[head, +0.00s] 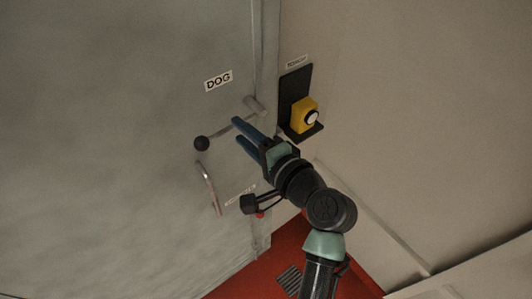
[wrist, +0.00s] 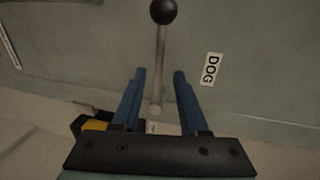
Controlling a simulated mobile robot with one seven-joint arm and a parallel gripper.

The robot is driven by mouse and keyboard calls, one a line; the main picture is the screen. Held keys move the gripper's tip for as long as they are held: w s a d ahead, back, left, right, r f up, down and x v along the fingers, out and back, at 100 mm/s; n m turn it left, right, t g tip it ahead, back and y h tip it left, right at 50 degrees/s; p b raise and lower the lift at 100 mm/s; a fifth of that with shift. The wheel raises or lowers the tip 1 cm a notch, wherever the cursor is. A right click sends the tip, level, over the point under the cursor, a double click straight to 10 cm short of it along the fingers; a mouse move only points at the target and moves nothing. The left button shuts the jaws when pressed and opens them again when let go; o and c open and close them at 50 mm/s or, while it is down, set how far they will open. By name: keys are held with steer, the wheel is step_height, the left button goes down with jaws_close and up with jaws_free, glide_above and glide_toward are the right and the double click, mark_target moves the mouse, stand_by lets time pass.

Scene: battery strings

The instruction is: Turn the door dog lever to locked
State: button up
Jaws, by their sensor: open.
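The door dog lever (head: 221,133) is a thin metal rod on the grey door, below the DOG label (head: 218,81). It slants down-left from a pivot (head: 255,105) near the door edge to a black ball knob (head: 202,143). My gripper (head: 237,130) is open, its blue fingers reaching over the rod and hiding part of it. In the wrist view, the rod (wrist: 160,52) runs between the two fingers of my gripper (wrist: 160,73), with the knob (wrist: 163,11) beyond the fingertips. I cannot tell how deep the rod sits between them.
A metal pull handle (head: 208,188) is on the door below the lever. The floor (head: 250,285) is red.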

steer(key=b+v, duration=0.2)
steer(key=v, duration=0.7)
steer(key=w+r+n+t+h+b, duration=0.1)
steer(key=w+r+n+t+h, duration=0.15)
steer(key=r, duration=0.65)
steer(key=w+r+n+t+h+b, duration=0.2)
steer(key=r+n+t, duration=0.2)
steer(key=r, duration=0.5)
steer(key=s+a+r+n+t+h, duration=0.1)
steer(key=s+r+t, duration=0.3)
steer(key=r, duration=0.5)
steer(key=s+r+n+t+h, duration=0.3)
steer(key=s+r, duration=0.3)
steer(key=r, duration=0.4)
steer(key=shift+s+a+t+h+b, duration=0.35)
steer(key=shift+a+t+b, duration=0.1)
steer(key=shift+t, duration=0.1)
steer(key=shift+r+n, duration=0.15)
steer(key=shift+n, duration=0.1)
